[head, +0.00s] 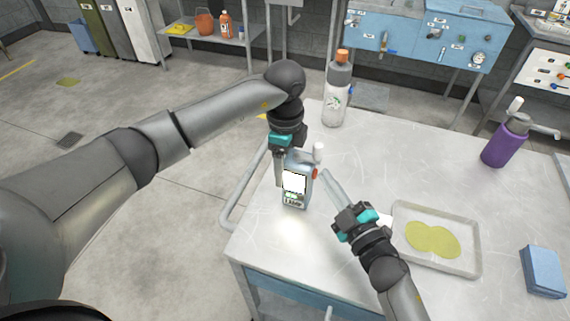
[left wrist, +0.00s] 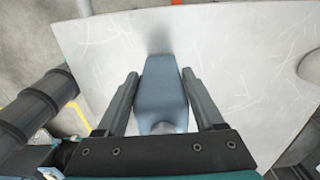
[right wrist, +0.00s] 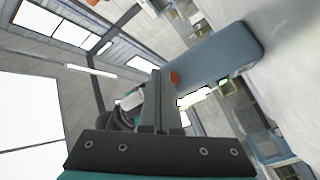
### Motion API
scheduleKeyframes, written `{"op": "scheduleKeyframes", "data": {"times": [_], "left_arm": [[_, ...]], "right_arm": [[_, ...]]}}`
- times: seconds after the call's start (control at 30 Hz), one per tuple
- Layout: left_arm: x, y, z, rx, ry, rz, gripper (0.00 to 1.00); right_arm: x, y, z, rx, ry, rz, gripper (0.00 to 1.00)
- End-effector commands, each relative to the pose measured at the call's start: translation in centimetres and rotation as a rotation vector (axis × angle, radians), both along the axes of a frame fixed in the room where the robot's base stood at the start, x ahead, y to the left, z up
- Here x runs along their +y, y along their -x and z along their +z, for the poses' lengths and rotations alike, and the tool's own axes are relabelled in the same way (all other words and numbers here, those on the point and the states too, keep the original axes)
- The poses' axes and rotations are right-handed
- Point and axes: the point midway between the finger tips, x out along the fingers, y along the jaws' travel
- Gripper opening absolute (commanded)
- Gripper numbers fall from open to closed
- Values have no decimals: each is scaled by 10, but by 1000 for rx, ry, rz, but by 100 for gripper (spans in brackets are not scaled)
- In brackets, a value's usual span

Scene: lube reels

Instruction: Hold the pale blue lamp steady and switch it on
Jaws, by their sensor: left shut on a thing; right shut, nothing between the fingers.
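The pale blue lamp (head: 302,199) stands upright on the table near its left edge. Its front panel is bright white, and a light patch shows on the table before it. My left gripper (head: 293,172) comes down from above and is shut on the lamp; the left wrist view shows the lamp (left wrist: 160,95) between its two fingers. A red switch (head: 315,173) sits on the lamp's right side and also shows in the right wrist view (right wrist: 174,78). My right gripper (head: 326,175) is shut and empty, its tips close beside the switch. I cannot tell whether they touch it.
A tray (head: 478,250) with yellow-green patches lies right of my right gripper. A bottle with an orange cap (head: 337,95) stands behind the lamp. A purple bottle (head: 500,145) and a blue block (head: 543,270) stand farther right. The table's (head: 420,150) back middle is clear.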

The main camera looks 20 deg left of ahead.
Motion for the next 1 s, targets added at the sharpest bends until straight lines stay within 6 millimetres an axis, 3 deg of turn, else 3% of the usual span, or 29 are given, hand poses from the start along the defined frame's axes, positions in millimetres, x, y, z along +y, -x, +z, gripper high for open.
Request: {"op": "scheduleKeyframes", "data": {"times": [0.57, 1.0], "left_arm": [[-1, 0, 1, -2, 2, -1, 0], [-1, 0, 1, -2, 2, 0, 0]], "right_arm": [[-13, 0, 1, -1, 0, 1, 0], [-56, 0, 0, 0, 2, 0, 0]]}}
